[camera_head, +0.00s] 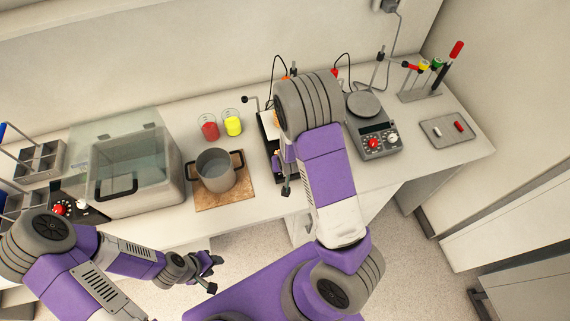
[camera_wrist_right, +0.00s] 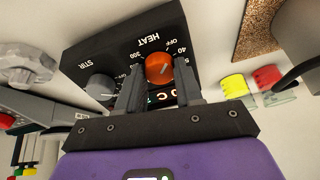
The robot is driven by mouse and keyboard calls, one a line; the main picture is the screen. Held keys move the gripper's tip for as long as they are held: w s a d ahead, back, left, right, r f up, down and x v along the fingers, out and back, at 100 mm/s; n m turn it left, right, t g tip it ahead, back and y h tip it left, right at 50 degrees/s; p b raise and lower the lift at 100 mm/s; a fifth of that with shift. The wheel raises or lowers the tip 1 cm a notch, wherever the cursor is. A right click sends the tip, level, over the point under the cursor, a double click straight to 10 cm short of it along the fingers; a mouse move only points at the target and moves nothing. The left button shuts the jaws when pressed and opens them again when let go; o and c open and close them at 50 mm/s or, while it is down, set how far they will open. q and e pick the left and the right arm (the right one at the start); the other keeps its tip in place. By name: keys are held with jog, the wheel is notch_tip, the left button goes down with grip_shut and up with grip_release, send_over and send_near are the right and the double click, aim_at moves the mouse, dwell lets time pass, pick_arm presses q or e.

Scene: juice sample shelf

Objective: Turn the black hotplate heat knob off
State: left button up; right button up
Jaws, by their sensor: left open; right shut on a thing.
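The black hotplate (camera_wrist_right: 100,45) fills the upper left and middle of the right wrist view. Its orange-red heat knob (camera_wrist_right: 159,68) sits below the HEAT label, with a scale around it. My right gripper (camera_wrist_right: 160,90) has one finger on each side of this knob and is shut on it. A pale mark shows on the knob's face; its exact setting is hard to read. My left gripper (camera_head: 210,272) is open and empty in front of the bench.
A grey stir knob (camera_wrist_right: 101,86) sits beside the heat knob. Left of the hotplate are a pot (camera_head: 215,171) on a cork board (camera_head: 228,199) and red (camera_head: 210,130) and yellow (camera_head: 233,126) beakers. A grey balance-like device (camera_head: 378,144) stands to its right.

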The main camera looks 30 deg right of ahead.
jog(key=o, duration=1)
jog(key=shift+o, duration=0.2)
jog(key=shift+r, duration=0.1)
jog(key=shift+s+a+r, duration=0.1)
jog(key=shift+r, duration=0.25)
jog(key=d+p+v, duration=0.1)
jog(key=v, duration=0.5)
jog(key=shift+s+a+r+p, duration=0.25)
jog(key=shift+a+r+p, duration=0.05)
jog(key=shift+a, duration=0.2)
